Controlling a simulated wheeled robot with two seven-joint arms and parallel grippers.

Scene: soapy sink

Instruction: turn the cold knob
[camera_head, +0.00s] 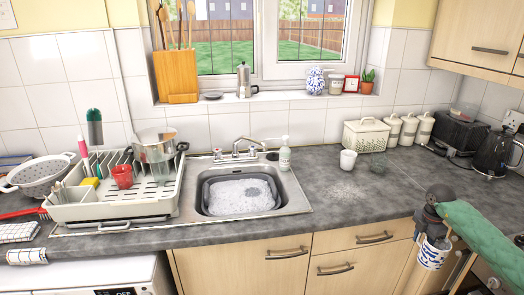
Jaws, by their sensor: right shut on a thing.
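A silver tap (236,146) stands behind the sink at the back. It has a left knob (217,155) and a right knob (252,151); both are small, and I cannot tell which one is cold. My right gripper (434,238) is at the front right, far from the tap. It is shut on a white mug with a blue pattern (432,257), held in front of the counter's edge. The fingers partly hide the mug's top. My left gripper is not in view.
The sink holds a grey basin of suds (239,195). A dish rack (110,204) with a pot (155,150) and a red cup (122,176) stands left. A soap bottle (284,154) is right of the tap. A white mug (348,160) stands farther right. Counter between sink and gripper is clear.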

